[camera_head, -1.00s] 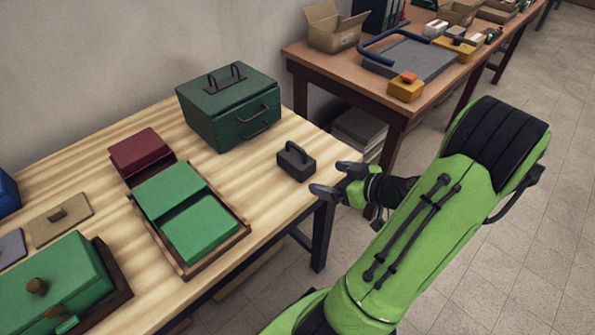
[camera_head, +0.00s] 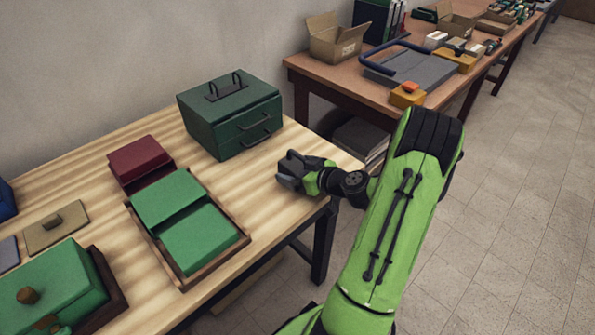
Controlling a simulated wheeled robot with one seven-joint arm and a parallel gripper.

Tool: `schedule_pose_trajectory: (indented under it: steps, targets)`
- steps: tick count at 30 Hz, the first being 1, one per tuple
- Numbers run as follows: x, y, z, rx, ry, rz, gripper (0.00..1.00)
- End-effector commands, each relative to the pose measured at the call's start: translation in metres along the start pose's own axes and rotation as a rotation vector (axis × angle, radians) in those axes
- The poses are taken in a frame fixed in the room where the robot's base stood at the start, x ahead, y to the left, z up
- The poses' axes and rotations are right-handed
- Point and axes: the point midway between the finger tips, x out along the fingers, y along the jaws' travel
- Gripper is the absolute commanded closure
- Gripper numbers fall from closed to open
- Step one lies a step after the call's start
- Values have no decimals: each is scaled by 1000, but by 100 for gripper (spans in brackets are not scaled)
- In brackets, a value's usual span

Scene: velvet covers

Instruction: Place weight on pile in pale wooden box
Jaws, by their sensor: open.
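The weight (camera_head: 287,181), a dark grey block with a handle on top, stands on the light wooden table near its right end. My gripper (camera_head: 299,171) is open at the weight from the right, its fingers at the handle and partly hiding it. I cannot tell whether they touch it. A brown-edged tray (camera_head: 213,273) lies left of the weight with two green velvet pieces (camera_head: 167,197) in it. A second dark-edged tray (camera_head: 108,283) at the lower left holds a green piece (camera_head: 52,285) with a wooden knob. I see no clearly pale box.
A dark green metal case (camera_head: 230,118) with handles stands behind the weight. A maroon piece (camera_head: 138,158) and a tan plate with a handle (camera_head: 56,228) lie on the left. Bare tabletop separates the weight from the tray. A brown table (camera_head: 333,86) with boxes stands behind right.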

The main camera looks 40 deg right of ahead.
Motion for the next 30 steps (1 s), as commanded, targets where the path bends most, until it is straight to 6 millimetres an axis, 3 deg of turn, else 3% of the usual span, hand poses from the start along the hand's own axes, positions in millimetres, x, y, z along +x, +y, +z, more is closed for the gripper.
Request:
schedule_pose_trajectory:
  steps: [5, 24, 30]
  targets:
    - [0, 0, 0, 0, 0, 1, 6]
    - [0, 0, 0, 0, 0, 1, 100]
    - [0, 0, -4, -2, 9, 0, 100]
